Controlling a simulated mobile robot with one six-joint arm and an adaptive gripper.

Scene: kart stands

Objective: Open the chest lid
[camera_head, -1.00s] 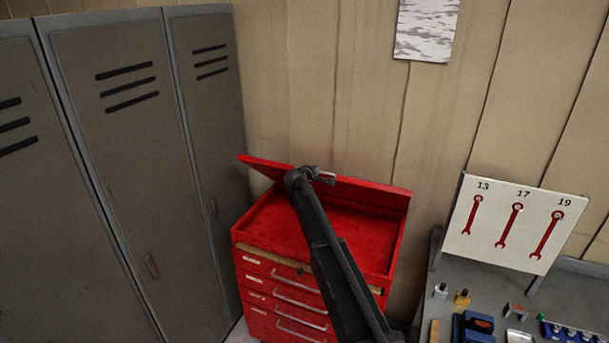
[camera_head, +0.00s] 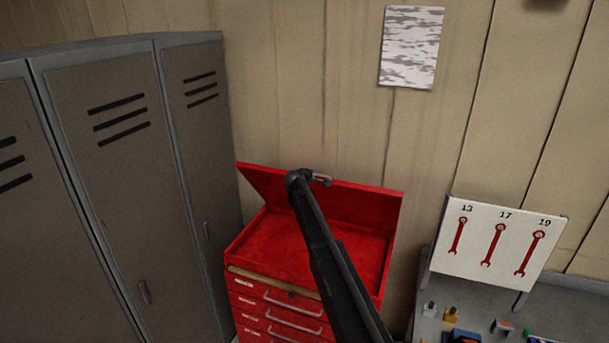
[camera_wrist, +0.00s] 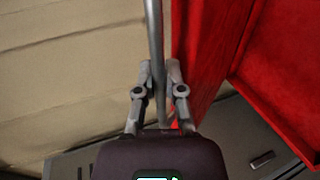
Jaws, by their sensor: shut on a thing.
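The red chest (camera_head: 275,250) stands against the wall in the head view, its top compartment uncovered and empty. Its lid (camera_head: 362,200) is raised and tilts up at the back. My gripper (camera_head: 318,179) is at the lid's upper edge in the head view, partly hidden by my arm. In the wrist view my gripper (camera_wrist: 158,75) is shut on a grey metal bar, the lid handle (camera_wrist: 153,28), which runs between the fingers. The red lid (camera_wrist: 205,55) is just right of the fingers there, and the chest's inside lies farther right.
Grey lockers (camera_head: 120,180) stand close on the left. A workbench (camera_head: 575,325) with small items and a wrench board (camera_head: 495,240) is at the right. The plank wall (camera_head: 300,90) is close behind the lid.

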